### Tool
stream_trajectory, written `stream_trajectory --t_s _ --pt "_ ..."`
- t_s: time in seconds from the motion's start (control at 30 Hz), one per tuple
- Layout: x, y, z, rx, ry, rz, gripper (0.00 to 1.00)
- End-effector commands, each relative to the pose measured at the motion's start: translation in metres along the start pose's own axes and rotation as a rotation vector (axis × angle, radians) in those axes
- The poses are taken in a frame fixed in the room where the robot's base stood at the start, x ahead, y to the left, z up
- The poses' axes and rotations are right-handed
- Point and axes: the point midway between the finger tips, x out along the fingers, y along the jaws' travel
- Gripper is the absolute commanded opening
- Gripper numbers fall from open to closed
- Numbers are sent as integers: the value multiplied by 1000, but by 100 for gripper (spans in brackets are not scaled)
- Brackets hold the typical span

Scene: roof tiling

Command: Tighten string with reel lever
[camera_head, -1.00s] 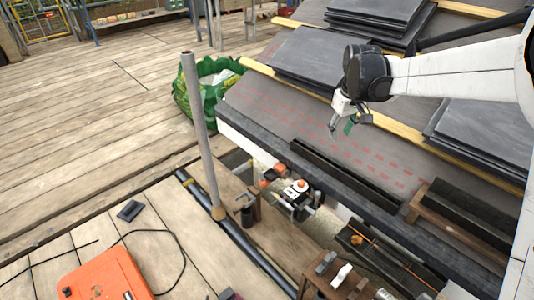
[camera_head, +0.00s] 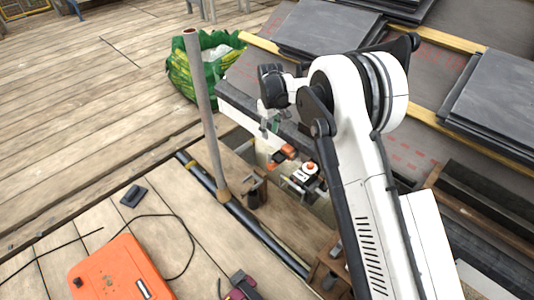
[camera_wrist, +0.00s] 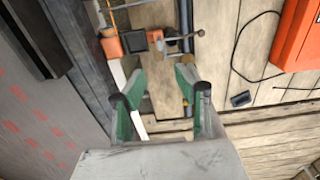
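An orange and black device (camera_head: 303,173) with a white top and orange knob, perhaps the reel, sits at the roof's lower edge. Beside it is an orange block (camera_head: 288,151), which also shows in the wrist view (camera_wrist: 112,47). My gripper (camera_head: 270,128) hangs empty over the roof's lower-left edge, near the orange block. In the wrist view, my gripper (camera_wrist: 160,73) has its green fingers spread with nothing between them.
An upright grey pole (camera_head: 203,115) stands left of my gripper. A green bag (camera_head: 187,78) lies behind it. An orange case (camera_head: 120,272) with a black cable rests on the planks. Stacked slates (camera_head: 325,32) lie on the roof. The left planks are mostly clear.

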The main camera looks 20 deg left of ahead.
Motion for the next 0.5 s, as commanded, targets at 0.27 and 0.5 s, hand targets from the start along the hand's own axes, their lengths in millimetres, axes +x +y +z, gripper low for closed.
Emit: stream_trajectory --t_s 0.27,0.5 --pt "49 0 0 1 1 0 30" --pt "93 0 0 1 1 0 30"
